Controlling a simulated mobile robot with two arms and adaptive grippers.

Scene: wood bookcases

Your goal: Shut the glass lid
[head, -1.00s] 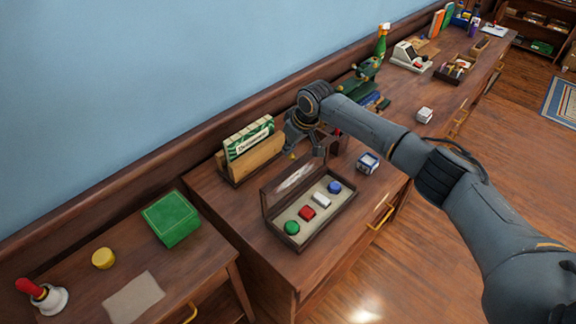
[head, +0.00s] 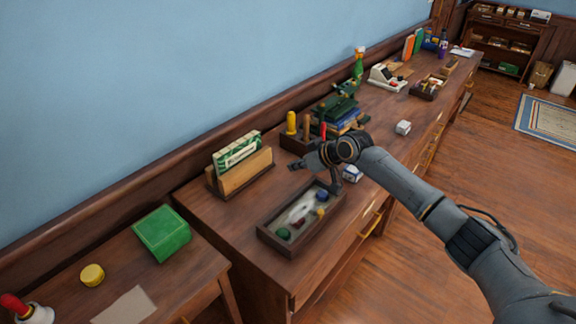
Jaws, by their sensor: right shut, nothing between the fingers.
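The shallow dark wooden box (head: 290,250) sits on the desk. Its glass lid (head: 300,210) lies down over it, with a pale glare streak across the glass. The lid looks flat on the box; a small gap could not be told from here. A small yellow knob (head: 321,211) shows at the lid's front edge. Dimmed blocks, one green and one blue, show through the glass. My left gripper is out of view.
A letter holder (head: 240,165) stands behind the box. A tool holder (head: 298,142) is beyond my wrist, and a small blue-white cube (head: 352,174) is close to the right. A green box (head: 163,232) is on the left table. Desk in front of the box is clear.

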